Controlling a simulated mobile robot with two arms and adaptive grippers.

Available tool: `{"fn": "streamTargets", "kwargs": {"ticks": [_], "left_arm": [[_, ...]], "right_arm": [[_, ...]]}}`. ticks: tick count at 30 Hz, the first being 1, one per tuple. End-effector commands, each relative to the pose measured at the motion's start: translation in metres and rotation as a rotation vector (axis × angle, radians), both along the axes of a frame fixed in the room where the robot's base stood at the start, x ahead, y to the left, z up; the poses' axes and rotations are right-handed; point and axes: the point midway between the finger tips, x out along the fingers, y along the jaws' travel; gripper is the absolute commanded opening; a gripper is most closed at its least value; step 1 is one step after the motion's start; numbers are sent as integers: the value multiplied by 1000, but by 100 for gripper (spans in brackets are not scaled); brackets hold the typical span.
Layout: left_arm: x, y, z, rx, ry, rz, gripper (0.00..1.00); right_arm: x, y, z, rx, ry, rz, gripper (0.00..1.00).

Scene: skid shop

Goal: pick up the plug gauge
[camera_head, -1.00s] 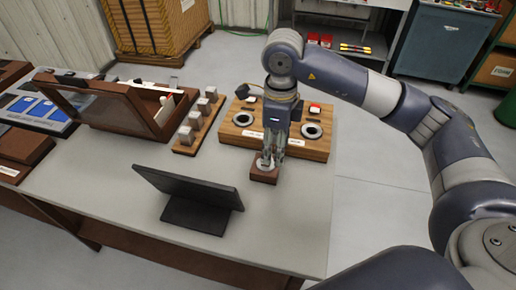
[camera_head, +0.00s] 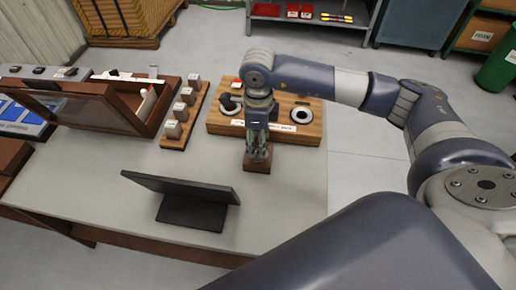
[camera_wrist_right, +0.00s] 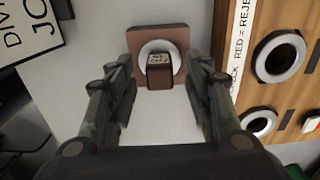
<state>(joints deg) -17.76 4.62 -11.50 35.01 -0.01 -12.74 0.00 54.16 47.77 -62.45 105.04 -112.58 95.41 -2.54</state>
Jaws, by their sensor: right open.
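A small brown block (camera_head: 257,165) stands on the grey table, just under my right gripper (camera_head: 259,155). In the right wrist view the same brown block (camera_wrist_right: 176,36) carries a pale round disc or ring. A dark, square-topped piece with a small label, which looks like the plug gauge (camera_wrist_right: 159,72), stands in front of that disc. My right gripper (camera_wrist_right: 162,70) is open, with one finger on each side of the piece and gaps on both sides. The fingers hide most of the piece in the head view. My left gripper is not in view.
A wooden board with rings (camera_head: 222,128) lies just behind the block. A rack of grey blocks (camera_head: 172,143) and an open wooden case (camera_head: 100,108) stand to the left. A black tilted panel (camera_head: 185,190) stands at the front. The table's right side is clear.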

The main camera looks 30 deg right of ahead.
Motion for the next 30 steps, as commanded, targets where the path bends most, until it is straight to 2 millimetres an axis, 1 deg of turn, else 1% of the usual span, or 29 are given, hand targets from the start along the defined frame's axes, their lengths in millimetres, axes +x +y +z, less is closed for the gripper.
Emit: {"fn": "streamTargets", "kwargs": {"ticks": [1,3,6,8,12,13,14,15,17,18,19,28,30], "left_arm": [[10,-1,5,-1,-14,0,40],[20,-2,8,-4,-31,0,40],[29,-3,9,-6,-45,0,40],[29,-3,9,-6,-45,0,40],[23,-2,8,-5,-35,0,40],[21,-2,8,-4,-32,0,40],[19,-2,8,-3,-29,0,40],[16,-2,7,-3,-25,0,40],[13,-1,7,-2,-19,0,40],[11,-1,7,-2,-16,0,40],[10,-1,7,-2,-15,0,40],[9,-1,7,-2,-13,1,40],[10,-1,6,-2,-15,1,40]], "right_arm": [[-1,0,-6,0,4,-1,47],[0,0,-14,1,2,-1,47],[0,0,-21,0,0,-1,47],[0,0,-22,0,0,-1,47],[0,0,-22,1,-1,0,47],[0,0,-22,1,-1,0,44],[0,0,-22,1,-1,0,38],[0,0,-22,1,-1,0,29],[0,0,-22,1,-1,0,15],[0,0,-22,1,-1,0,6],[0,0,-22,1,-1,0,0],[1,0,-20,2,-3,0,0],[1,1,-17,2,-4,0,0]]}}
